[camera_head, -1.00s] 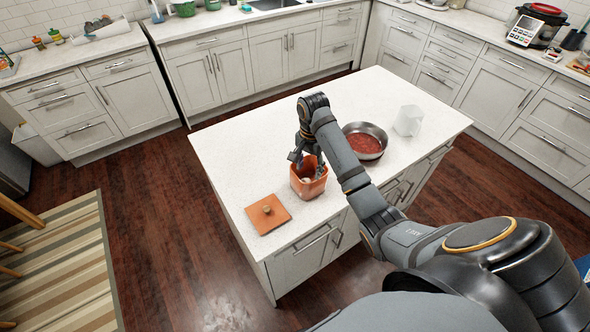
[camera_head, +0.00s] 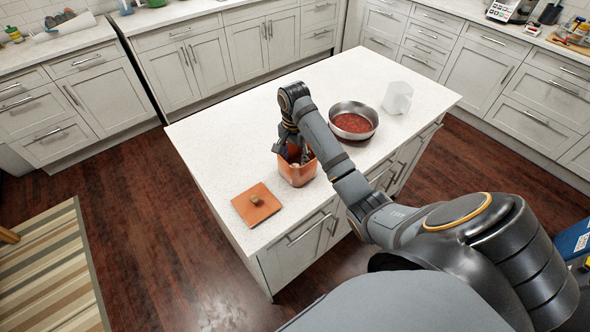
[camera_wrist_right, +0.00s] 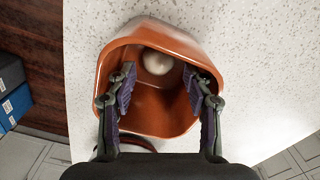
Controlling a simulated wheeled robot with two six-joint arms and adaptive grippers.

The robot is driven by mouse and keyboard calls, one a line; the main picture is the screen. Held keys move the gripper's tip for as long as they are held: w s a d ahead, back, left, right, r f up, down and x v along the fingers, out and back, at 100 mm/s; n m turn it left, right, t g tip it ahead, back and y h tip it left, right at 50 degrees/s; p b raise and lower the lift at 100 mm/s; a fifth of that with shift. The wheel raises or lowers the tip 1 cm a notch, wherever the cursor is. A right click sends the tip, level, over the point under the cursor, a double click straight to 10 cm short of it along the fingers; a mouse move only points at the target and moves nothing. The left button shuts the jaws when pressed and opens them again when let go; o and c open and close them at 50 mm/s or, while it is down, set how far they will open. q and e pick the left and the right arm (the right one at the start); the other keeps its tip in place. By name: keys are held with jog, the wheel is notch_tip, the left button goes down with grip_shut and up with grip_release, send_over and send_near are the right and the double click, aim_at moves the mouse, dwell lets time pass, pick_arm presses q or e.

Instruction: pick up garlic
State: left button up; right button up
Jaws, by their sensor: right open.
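A pale, rounded garlic (camera_wrist_right: 157,62) lies inside the orange-brown pot (camera_wrist_right: 150,118) in the right wrist view. The pot (camera_head: 297,176) stands on the white island top in the head view, its mouth open. My right gripper (camera_wrist_right: 160,88) is open, with its two dark fingers apart over and in the pot's mouth. The garlic sits between and just beyond the fingertips, not gripped. In the head view the right gripper (camera_head: 294,152) reaches down into the pot and hides part of its inside. My left gripper is not in view.
The pot's square lid (camera_head: 256,204) lies on the island (camera_head: 215,150) near its front left edge. A pan of red sauce (camera_head: 353,122) and a white container (camera_head: 397,98) stand to the right, beyond my right arm. The island's left part is clear.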

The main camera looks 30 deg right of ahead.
aim_at(295, 165)
notch_tip(295, 165, down, 4)
jog(key=shift+d+f+p, duration=0.1)
jog(key=shift+d+p, duration=0.05)
jog(key=shift+p, duration=0.55)
jog(key=c, duration=0.8)
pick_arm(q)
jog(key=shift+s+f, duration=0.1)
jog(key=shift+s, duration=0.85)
pick_arm(e)
jog(key=shift+c, duration=0.2)
jog(key=shift+r, duration=0.4)
notch_tip(295, 165, up, 4)
jog(key=shift+r+p, duration=0.25)
jog(key=shift+p, duration=0.35)
notch_tip(295, 165, up, 5)
jog(key=p, duration=0.4)
jog(key=shift+s+p, duration=0.1)
jog(key=shift+p, duration=0.25)
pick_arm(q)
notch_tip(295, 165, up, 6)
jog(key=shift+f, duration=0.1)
pick_arm(e)
jog(key=shift+f, duration=0.1)
